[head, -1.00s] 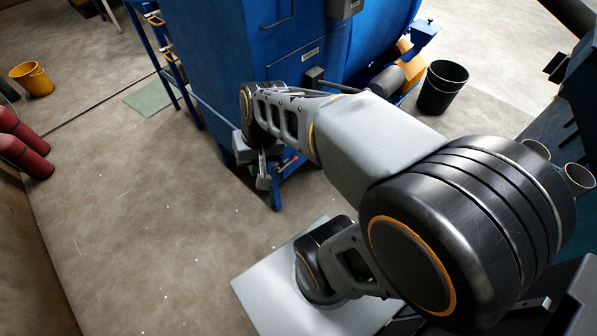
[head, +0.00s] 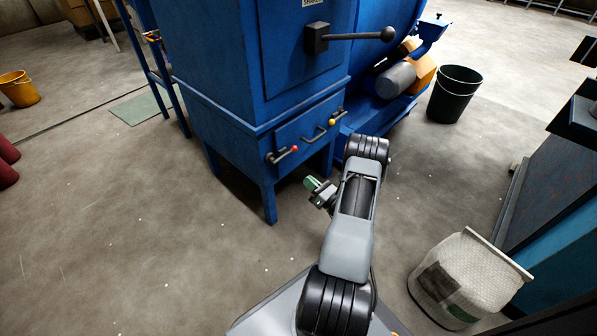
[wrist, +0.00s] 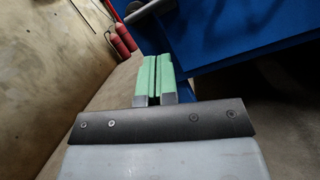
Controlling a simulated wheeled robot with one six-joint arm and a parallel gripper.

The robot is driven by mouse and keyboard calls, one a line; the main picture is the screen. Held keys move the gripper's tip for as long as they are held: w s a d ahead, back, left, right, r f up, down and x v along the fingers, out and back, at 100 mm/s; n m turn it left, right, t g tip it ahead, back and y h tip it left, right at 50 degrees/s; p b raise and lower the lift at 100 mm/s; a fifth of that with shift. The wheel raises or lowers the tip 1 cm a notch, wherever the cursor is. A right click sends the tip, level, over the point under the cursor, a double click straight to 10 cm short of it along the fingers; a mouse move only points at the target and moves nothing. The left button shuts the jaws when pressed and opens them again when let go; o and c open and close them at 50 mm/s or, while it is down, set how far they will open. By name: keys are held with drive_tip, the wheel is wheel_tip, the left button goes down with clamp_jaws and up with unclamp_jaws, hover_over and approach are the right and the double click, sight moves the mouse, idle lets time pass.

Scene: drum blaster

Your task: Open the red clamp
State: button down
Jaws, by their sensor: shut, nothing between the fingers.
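The red clamp (head: 283,154) is a small latch with a red knob on the left of the blue machine's lower drawer front. A similar latch with a yellow knob (head: 334,117) is on the right of that front. My gripper (head: 312,183) is below and to the right of the red clamp in the head view, apart from it. In the wrist view its green fingers (wrist: 154,75) are together with nothing between them.
The blue machine (head: 225,60) stands on legs above open floor. A lever handle (head: 350,36) sticks out from its upper door. A black bucket (head: 453,95) stands to the right, a white sack (head: 470,270) at lower right, and a yellow bucket (head: 18,89) at far left.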

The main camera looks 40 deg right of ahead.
sight(285, 155)
drive_tip(key=f+h, duration=0.1)
drive_tip(key=s+d+f+m+h, duration=0.1)
drive_tip(key=d+f+m+h, duration=0.1)
drive_tip(key=shift+s+d+f+t+b, duration=0.1)
drive_tip(key=shift+s+f+t+b, duration=0.2)
drive_tip(key=shift+s+d+r+b+x, duration=0.15)
drive_tip(key=shift+r+b+x, duration=0.45)
drive_tip(key=shift+x, duration=1.55)
drive_tip(key=shift+s+d+r+b+x, duration=0.1)
drive_tip(key=shift+d+r+b+x, duration=0.15)
drive_tip(key=shift+b+x, duration=1.3)
drive_tip(key=shift+s+d+r+b+x, duration=0.15)
drive_tip(key=shift+r+x, duration=0.25)
drive_tip(key=shift+x, duration=2.35)
